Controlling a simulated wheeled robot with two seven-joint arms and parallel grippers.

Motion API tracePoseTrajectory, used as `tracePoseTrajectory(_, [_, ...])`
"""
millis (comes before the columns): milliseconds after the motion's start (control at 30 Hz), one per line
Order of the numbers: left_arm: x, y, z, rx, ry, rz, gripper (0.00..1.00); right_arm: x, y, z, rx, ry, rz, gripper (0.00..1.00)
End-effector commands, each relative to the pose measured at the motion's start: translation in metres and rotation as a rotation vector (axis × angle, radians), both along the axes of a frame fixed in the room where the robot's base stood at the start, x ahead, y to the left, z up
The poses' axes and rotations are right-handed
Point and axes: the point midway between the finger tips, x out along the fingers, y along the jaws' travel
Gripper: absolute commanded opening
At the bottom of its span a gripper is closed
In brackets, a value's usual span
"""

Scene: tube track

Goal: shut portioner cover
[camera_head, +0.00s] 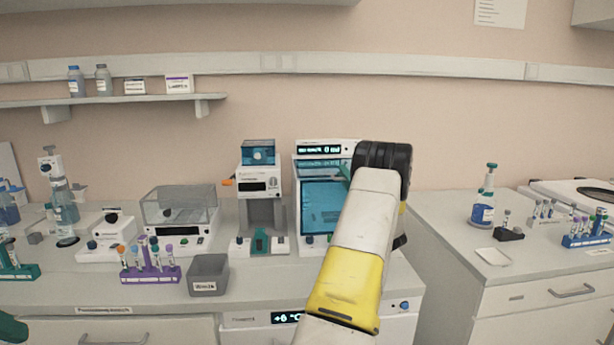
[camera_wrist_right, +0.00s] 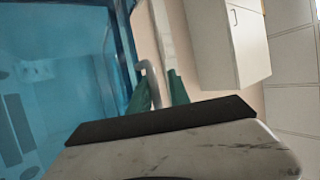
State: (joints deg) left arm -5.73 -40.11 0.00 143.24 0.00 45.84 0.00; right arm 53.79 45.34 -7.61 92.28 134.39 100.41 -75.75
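The portioner appears to be the white benchtop machine (camera_head: 325,146) with a lit display and a large teal see-through cover (camera_head: 320,207) on its front. The cover fills the left of the right wrist view (camera_wrist_right: 50,70). How far it stands open is hard to tell. My right gripper (camera_wrist_right: 160,95) is at the cover's right edge, with its green fingers apart on either side of a pale curved handle (camera_wrist_right: 150,72). I cannot tell whether they touch it. My right arm hides the machine's right side. A green tip at the lower left corner (camera_head: 12,329) may be my left gripper.
A white device with a blue hood (camera_head: 258,155) stands just left of the machine. Further left are a grey bin (camera_head: 208,274), a purple tube rack (camera_head: 150,272) and a clear-lidded device (camera_head: 180,207). A blue bottle (camera_head: 484,210) stands on the right counter.

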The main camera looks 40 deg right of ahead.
Motion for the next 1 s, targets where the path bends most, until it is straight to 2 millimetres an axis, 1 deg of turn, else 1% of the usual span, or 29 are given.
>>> tracePoseTrajectory(167, [0.0, 0.0, 0.0, 0.0, 0.0, 0.0, 0.36, -0.022, -0.001, -0.013, 0.002, 0.001, -0.004, 0.2])
tracePoseTrajectory(300, [0.0, 0.0, 0.0, 0.0, 0.0, 0.0, 0.36, -0.044, -0.001, -0.027, 0.0, 0.0, -0.005, 0.2])
tracePoseTrajectory(433, [0.0, 0.0, 0.0, 0.0, 0.0, 0.0, 0.36, -0.059, 0.0, -0.036, 0.001, 0.0, -0.004, 0.2])
tracePoseTrajectory(600, [0.0, 0.0, 0.0, 0.0, 0.0, 0.0, 0.36, -0.065, 0.002, -0.041, 0.0, -0.001, -0.001, 0.2])
tracePoseTrajectory(1000, [0.0, 0.0, 0.0, 0.0, 0.0, 0.0, 0.36, -0.064, 0.002, -0.041, 0.001, -0.001, 0.001, 0.2])
